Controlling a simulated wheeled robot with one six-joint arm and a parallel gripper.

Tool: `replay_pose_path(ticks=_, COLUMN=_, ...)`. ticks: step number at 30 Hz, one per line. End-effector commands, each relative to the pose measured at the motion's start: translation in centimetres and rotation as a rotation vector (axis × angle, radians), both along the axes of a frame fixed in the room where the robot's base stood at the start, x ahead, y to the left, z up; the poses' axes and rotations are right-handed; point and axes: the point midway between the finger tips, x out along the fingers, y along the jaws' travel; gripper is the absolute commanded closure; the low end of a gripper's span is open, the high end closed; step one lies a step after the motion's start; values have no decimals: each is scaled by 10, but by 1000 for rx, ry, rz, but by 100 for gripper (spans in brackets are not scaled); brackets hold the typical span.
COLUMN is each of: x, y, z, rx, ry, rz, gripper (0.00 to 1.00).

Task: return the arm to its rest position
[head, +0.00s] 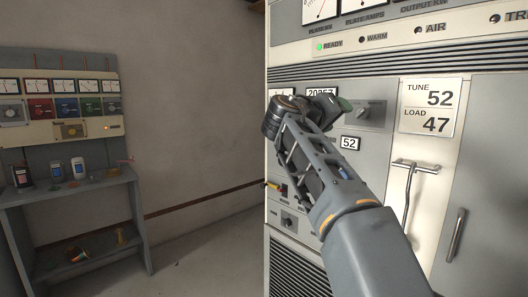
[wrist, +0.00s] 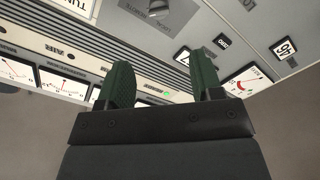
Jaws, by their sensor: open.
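My arm reaches up from the lower right in the head view, in front of the transmitter cabinet (head: 340,65). My gripper (head: 338,106) is at the arm's far end, near the upper controls and left of a grey knob (head: 368,114). In the wrist view my gripper (wrist: 162,80) shows two green fingers standing apart, with nothing held between them. The cabinet panel lies beyond the fingers. I cannot tell from the head view exactly how far the fingertips are from the panel.
A placard (head: 431,106) reads TUNE 52, LOAD 47. A counter (head: 350,143) reads 52. A T-shaped handle (head: 415,166) and a door handle (head: 456,235) stick out at right. A bench (head: 70,187) with small devices stands left. Floor between is clear.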

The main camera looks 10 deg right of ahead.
Motion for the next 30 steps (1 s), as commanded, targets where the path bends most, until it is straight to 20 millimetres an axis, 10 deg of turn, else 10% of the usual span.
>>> replay_pose_path(ticks=5, x=15, y=6, z=-23, rx=36, ry=80, rz=60, gripper=40)
replay_pose_path(ticks=11, x=35, y=33, z=-138, rx=268, ry=355, rz=235, gripper=40)
replay_pose_path(ticks=21, x=-86, y=114, z=-288, rx=896, ry=686, rz=438, gripper=40)
replay_pose_path(ticks=30, x=-187, y=149, z=-309, rx=1193, ry=712, rz=420, gripper=40)
